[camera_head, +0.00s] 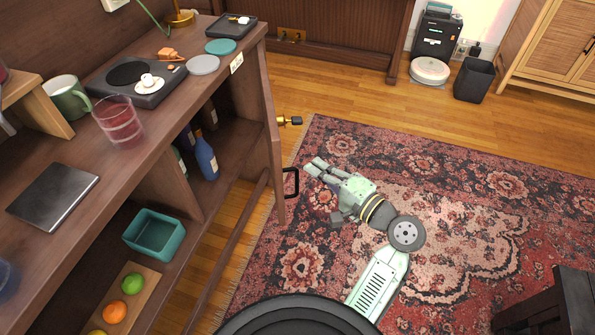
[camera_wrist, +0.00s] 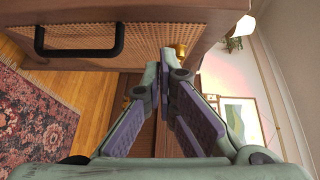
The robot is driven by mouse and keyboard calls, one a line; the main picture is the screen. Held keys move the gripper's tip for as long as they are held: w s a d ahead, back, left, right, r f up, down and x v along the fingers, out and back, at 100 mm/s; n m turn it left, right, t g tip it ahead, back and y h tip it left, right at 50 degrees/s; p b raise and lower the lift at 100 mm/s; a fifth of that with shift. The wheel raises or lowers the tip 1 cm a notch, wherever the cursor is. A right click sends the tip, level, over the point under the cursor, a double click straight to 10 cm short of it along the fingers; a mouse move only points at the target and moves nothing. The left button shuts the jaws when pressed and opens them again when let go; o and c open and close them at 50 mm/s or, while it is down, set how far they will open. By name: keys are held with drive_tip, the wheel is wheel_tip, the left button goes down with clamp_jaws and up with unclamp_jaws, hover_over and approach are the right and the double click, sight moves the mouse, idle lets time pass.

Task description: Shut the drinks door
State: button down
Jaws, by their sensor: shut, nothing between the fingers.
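The drinks door (camera_head: 273,130) is a brown wooden panel standing open at the right end of the cabinet, seen nearly edge-on in the head view. Its black bar handle (camera_head: 292,183) faces right, towards my gripper. In the wrist view, a woven-cane panel of the door (camera_wrist: 150,32) fills the top, with the handle (camera_wrist: 80,50) at upper left. My gripper (camera_head: 314,168) is shut and empty, just right of the handle above the rug. Its fingers (camera_wrist: 168,68) point towards the panel; I cannot tell whether they touch it.
Bottles (camera_head: 206,157) stand inside the open cabinet (camera_head: 160,190). A teal bin (camera_head: 155,234) and fruit (camera_head: 132,284) sit on lower shelves. A brass fitting (camera_head: 288,121) shows behind the door. The patterned rug (camera_head: 440,190) is largely clear; a dark stool (camera_head: 560,300) stands lower right.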

drive_tip(key=s+d+f+n+g+y+b, duration=0.1)
drive_tip(key=d+f+n+g+y+b, duration=0.15)
drive_tip(key=d, duration=0.45)
drive_tip(key=p, duration=0.1)
approach(297, 168)
drive_tip(key=w+a+r, duration=0.2)
drive_tip(key=w+a, duration=0.2)
drive_tip(key=shift+t, duration=0.25)
drive_tip(key=shift+a+f+p, duration=0.15)
drive_tip(key=shift+a+p, duration=0.35)
drive_tip(key=shift+a, duration=1.6)
drive_tip(key=a+m+t+h+p, duration=0.3)
drive_tip(key=a+p, duration=0.1)
drive_tip(key=a, duration=1.8)
drive_tip(key=shift+a+p, duration=0.2)
drive_tip(key=shift+p, duration=0.2)
